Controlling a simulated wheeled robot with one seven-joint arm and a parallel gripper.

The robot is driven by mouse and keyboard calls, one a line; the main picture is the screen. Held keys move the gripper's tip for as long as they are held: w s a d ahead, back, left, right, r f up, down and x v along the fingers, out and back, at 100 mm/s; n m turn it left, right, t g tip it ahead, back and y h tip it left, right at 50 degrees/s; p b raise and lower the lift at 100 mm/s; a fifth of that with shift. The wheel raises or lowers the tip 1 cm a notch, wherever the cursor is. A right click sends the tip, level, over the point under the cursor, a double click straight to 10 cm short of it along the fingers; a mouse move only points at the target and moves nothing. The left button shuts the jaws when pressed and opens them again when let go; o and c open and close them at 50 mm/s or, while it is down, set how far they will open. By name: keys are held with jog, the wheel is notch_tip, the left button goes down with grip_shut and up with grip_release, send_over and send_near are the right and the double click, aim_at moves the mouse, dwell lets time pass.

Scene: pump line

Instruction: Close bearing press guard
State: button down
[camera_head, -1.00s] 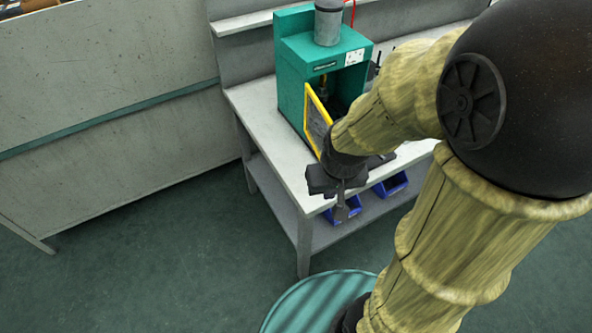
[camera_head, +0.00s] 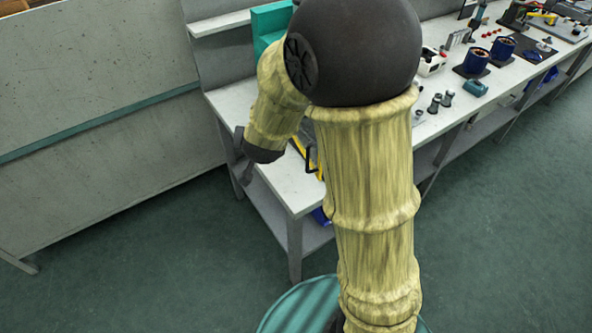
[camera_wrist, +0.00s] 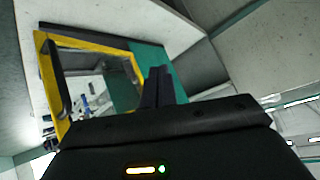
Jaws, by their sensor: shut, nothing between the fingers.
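The bearing press is a green machine; in the head view only its upper back (camera_head: 270,20) shows, the rest hidden behind my arm. Its guard, a yellow-framed clear panel, stands open, jutting toward the bench front; part of its frame (camera_head: 298,145) and a black handle (camera_head: 312,158) show beside my arm. In the wrist view the guard's yellow frame (camera_wrist: 92,42) fills the upper left, with the dark handle (camera_wrist: 58,78) at its left and green press body (camera_wrist: 152,60) behind. My gripper (camera_head: 244,178) is shut and empty, left of the guard; its fingers (camera_wrist: 158,82) appear apart from it.
The press stands on a grey workbench (camera_head: 232,100) whose front left corner is bare. A blue bin (camera_head: 320,216) shows on the lower shelf. Several parts, including blue-sided round containers (camera_head: 475,60), stand farther right. A grey panel (camera_head: 90,110) stands left; open floor lies between.

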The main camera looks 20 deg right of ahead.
jog(key=w+a+f+m+t+h+b, duration=0.2)
jog(key=w+f+m+h+b, duration=0.15)
jog(key=m+h, duration=0.2)
jog(key=s+a+f+m+g+h+b, duration=0.1)
jog(key=s+f+m+g+h, duration=0.1)
jog(key=s+h, duration=0.3)
jog(key=s+a+f+m+g+h+b, duration=0.1)
jog(key=s+a+f+m+g+h, duration=0.1)
jog(key=s+h, duration=0.4)
jog(key=shift+s+g, duration=0.6)
jog(key=shift+g, duration=0.3)
jog(key=shift+d+m, duration=0.15)
jog(key=shift+m, duration=0.1)
jog(key=p+x, duration=0.1)
jog(key=x, duration=1.3)
jog(key=shift+w, duration=0.1)
